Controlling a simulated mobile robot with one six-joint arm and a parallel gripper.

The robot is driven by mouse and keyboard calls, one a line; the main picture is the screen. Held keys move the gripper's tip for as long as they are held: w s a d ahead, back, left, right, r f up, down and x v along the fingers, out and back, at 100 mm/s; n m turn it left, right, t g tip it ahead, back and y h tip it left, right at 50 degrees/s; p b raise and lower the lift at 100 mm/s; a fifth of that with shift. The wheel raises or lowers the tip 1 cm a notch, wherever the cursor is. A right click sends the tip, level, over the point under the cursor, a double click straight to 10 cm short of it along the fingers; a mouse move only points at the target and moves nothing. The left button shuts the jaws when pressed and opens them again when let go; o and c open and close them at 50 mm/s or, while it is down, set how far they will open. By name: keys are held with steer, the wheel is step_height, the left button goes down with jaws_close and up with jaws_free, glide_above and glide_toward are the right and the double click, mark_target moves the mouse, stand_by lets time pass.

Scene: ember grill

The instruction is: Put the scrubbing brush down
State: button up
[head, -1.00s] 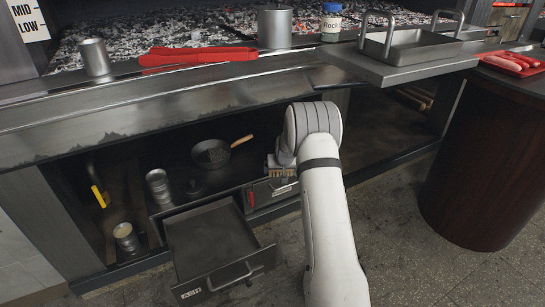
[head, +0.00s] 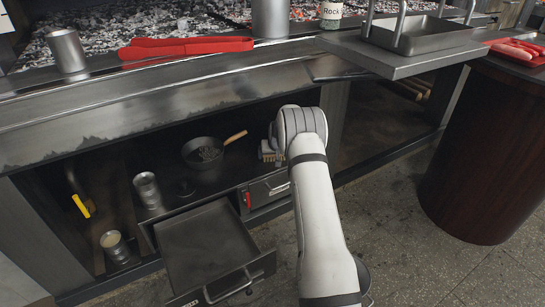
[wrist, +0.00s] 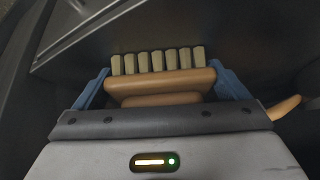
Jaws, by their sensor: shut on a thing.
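The scrubbing brush (wrist: 160,82) has a tan wooden back and a row of pale bristle tufts. In the wrist view my gripper (wrist: 162,88) is shut on it, with blue fingers on both sides and the bristles facing away from the palm. A wooden handle end sticks out at the right. In the head view the brush (head: 268,152) shows small at the left of my wrist, inside the opening under the grill, near the shelf right of the pan. My arm hides most of the gripper there. I cannot tell whether the brush touches the shelf.
A pan (head: 204,152) with a wooden handle and a metal cup (head: 148,188) stand on the shelf. An ash drawer (head: 205,245) hangs open below. The counter edge (head: 190,85) lies above the opening. Another cup (head: 115,246) stands lower left.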

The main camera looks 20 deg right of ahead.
steer(key=shift+a+r, duration=0.1)
steer(key=shift+a, duration=0.05)
steer(key=shift+f, duration=0.25)
steer(key=shift+f, duration=0.15)
steer(key=o, duration=0.9)
steer(key=shift+s+f, duration=0.1)
